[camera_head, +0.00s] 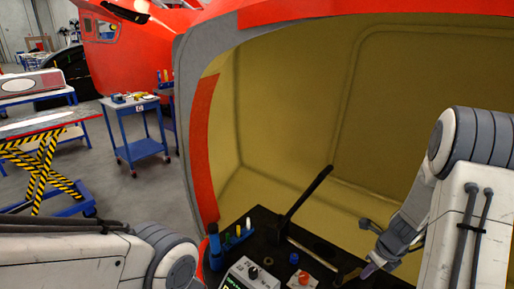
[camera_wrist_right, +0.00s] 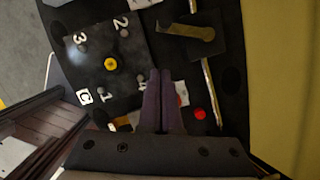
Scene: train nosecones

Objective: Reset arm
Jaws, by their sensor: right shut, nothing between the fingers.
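My right gripper (camera_head: 368,270) is low at the right of the head view, over the right part of a black work surface (camera_head: 262,222). In the right wrist view its two dark fingers (camera_wrist_right: 161,100) lie side by side, shut, with nothing between them. Beneath them is a black panel (camera_wrist_right: 130,50) with white numbers and a yellow button (camera_wrist_right: 110,64). I cannot tell whether the fingertips touch the panel. My left arm shows at the lower left of the head view, but its gripper is out of the picture.
On the surface stand a black lever (camera_head: 303,200), a blue holder (camera_head: 233,240), a grey meter box (camera_head: 250,274) and an orange-red knob (camera_head: 303,278). A red-edged shell with yellow inner walls (camera_head: 290,90) encloses the surface. A blue cart (camera_head: 139,150) stands on open floor at left.

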